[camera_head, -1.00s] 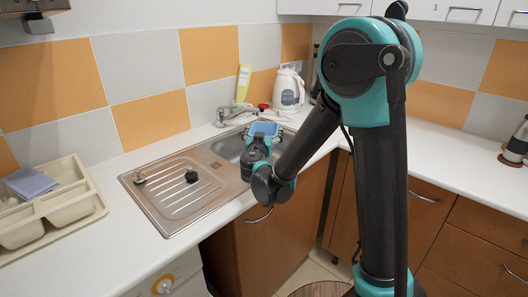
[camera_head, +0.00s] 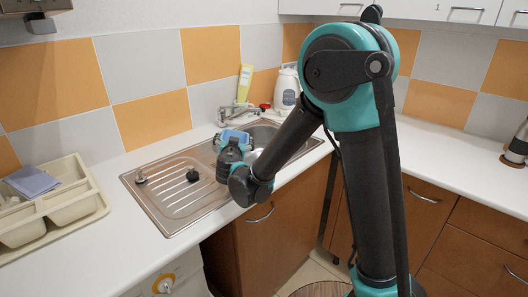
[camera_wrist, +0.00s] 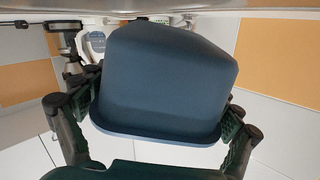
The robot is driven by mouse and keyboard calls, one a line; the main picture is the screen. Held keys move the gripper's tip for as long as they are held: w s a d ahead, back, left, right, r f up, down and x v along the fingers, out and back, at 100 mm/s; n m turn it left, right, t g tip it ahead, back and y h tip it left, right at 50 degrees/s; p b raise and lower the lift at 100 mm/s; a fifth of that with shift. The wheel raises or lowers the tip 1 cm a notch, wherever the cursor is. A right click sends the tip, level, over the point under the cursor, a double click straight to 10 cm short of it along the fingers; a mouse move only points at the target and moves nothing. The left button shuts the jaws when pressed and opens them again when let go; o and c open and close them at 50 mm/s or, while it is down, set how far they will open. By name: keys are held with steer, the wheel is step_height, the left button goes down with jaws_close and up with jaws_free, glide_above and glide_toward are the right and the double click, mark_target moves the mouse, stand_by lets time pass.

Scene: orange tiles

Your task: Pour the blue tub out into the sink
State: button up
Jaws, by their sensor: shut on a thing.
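The blue tub (camera_head: 236,135) is held above the sink (camera_head: 262,130), near the left edge of its basin, in the head view. In the wrist view the tub (camera_wrist: 165,75) fills the middle, with its wide rim at the bottom of the picture and the sink's metal along the top edge. That picture looks upside down, so the tub seems roughly upright. My gripper (camera_head: 235,146) is shut on the tub, with a finger on each side in the wrist view (camera_wrist: 160,112). The inside of the tub is hidden.
The tap (camera_head: 235,110) stands behind the basin, close to the tub. The steel drainboard (camera_head: 178,180) holds a small dark item (camera_head: 192,175). A cream tray (camera_head: 60,205) lies at left.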

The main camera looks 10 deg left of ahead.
steer(key=shift+w+d+f+m+g, duration=0.3)
steer(key=shift+w+d+f+m, duration=0.1)
steer(key=shift+d+f+m, duration=0.15)
steer(key=shift+w+d+f+m+g, duration=0.25)
steer(key=shift+w+d+m+g, duration=0.15)
steer(key=shift+w+d+m, duration=0.35)
steer(key=shift+w+d+r+m+g+y, duration=0.6)
steer(key=shift+w+d+m+g+y, duration=1.75)
steer(key=shift+d+m, duration=1.05)
steer(key=s+a+f+n+t+h, duration=0.1)
steer(key=a+n, duration=0.1)
steer(key=s+a+f+n+t+h, duration=0.1)
steer(key=a+n, duration=0.1)
steer(key=s+a+f+n+t+h, duration=0.1)
steer(key=s+n+t+h, duration=0.1)
steer(key=shift+a, duration=0.4)
steer(key=s+a+r+n+t, duration=0.1)
steer(key=a+n, duration=0.1)
steer(key=s+a+r+n+t, duration=0.1)
steer(key=s+r, duration=0.1)
steer(key=s+a+r+n+t, duration=0.1)
steer(key=a+r+n, duration=0.1)
steer(key=shift+s+a+n+t+h, duration=0.25)
steer(key=shift+s+a+n+h, duration=0.05)
steer(key=shift+a+h, duration=0.05)
steer(key=shift+d, duration=0.1)
